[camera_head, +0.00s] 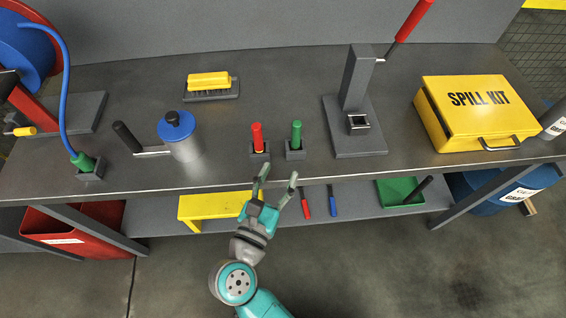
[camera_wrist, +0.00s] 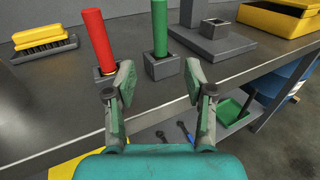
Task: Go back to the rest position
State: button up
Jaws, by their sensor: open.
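My gripper (camera_head: 278,178) is open and empty in front of the bench's front edge, in the head view. In the wrist view its two fingers (camera_wrist: 158,92) stand apart with nothing between them. The steel bench top (camera_head: 230,170) lies just beyond the fingertips. A red cylinder (camera_head: 257,137) and a green cylinder (camera_head: 296,135) stand upright in small grey square holders near that edge. In the wrist view the red cylinder (camera_wrist: 97,38) is left of the fingers, and the green cylinder (camera_wrist: 160,30) shows beyond the gap between them.
On the bench are a blue-lidded can (camera_head: 185,140), a yellow brush (camera_head: 210,84), a grey press with a red lever (camera_head: 354,95), and a yellow spill kit box (camera_head: 475,120). A lower shelf holds a yellow stand (camera_head: 205,207) and green tray (camera_head: 395,190). Open floor lies in front.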

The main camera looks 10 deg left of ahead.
jog(key=shift+s, duration=0.25)
dwell(0.4)
jog(key=s+d+r+n+t, duration=0.1)
jog(key=s+d+n+t, duration=0.25)
jog(key=d+n, duration=0.55)
jog(key=s+d+r+n+t, duration=0.15)
jog(key=s+d+n, duration=0.4)
jog(key=d, duration=0.55)
jog(key=s+d+f+n+g+y, duration=0.1)
jog(key=s+d+f+n+g, duration=0.2)
jog(key=s+n, duration=0.6)
jog(key=s+d+f+n+g+y, duration=0.2)
jog(key=s+f+n+g, duration=0.3)
jog(key=s+n, duration=0.4)
jog(key=f+n, duration=0.1)
jog(key=n, duration=0.4)
jog(key=shift+s+d, duration=0.4)
jog(key=shift+r+n, duration=0.1)
jog(key=shift+n, duration=0.15)
